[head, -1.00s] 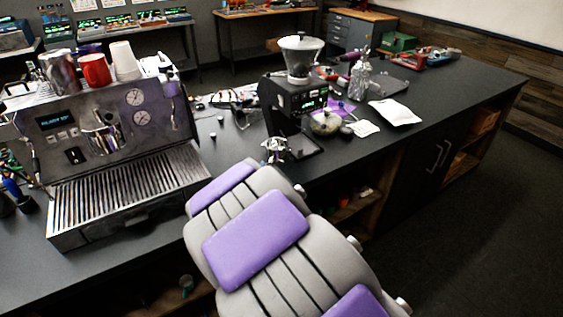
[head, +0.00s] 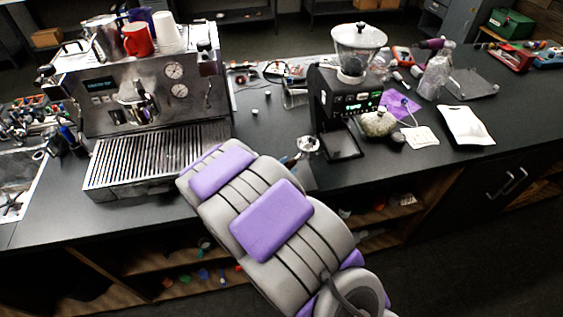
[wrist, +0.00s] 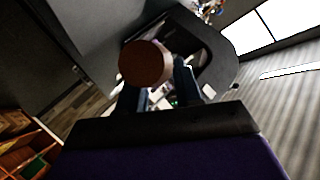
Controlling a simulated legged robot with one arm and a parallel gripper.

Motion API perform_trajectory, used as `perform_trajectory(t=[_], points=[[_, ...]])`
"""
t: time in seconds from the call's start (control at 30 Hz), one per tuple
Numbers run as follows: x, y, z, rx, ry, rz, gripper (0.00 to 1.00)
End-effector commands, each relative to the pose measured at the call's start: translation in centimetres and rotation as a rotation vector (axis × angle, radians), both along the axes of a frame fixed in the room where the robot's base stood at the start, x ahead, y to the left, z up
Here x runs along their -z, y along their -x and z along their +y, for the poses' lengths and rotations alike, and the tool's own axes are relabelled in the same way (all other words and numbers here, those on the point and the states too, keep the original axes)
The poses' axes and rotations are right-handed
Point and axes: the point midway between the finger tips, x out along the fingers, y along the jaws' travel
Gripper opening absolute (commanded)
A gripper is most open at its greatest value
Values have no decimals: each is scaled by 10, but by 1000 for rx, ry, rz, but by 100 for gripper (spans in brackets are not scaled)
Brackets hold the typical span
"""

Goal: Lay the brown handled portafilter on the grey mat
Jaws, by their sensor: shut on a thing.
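The round brown end of the portafilter handle (wrist: 146,63) faces the camera in the wrist view. It sits between the dark fingers of my gripper (wrist: 160,88), which is shut on it. The rest of the portafilter is mostly hidden behind the handle end and fingers. In the head view my purple and grey arm hides the gripper. A shiny metal piece (head: 307,145) shows just past the arm, by the grinder; I cannot tell if it belongs to the held portafilter. A flat dark grey piece (head: 478,85) at the back right may be the grey mat.
The espresso machine (head: 150,92) stands left, with a red cup (head: 138,40) on top. The grinder (head: 340,105) stands just right of the arm. A white packet (head: 466,125) and a purple cloth (head: 402,106) lie right of it. Open shelves are under the counter.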

Motion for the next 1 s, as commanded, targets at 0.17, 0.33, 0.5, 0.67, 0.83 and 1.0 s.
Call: perform_trajectory(t=[0.17, 0.33, 0.5, 0.67, 0.83, 1.0], points=[[11, -2, 10, -3, 9, -1, 0], [23, -1, 16, -3, 13, -1, 0], [34, -1, 11, -3, 7, -1, 0], [44, -1, 2, -3, 0, 0, 0], [52, -1, 3, -3, 0, 0, 0], [55, -1, 11, -4, 8, -1, 0]])
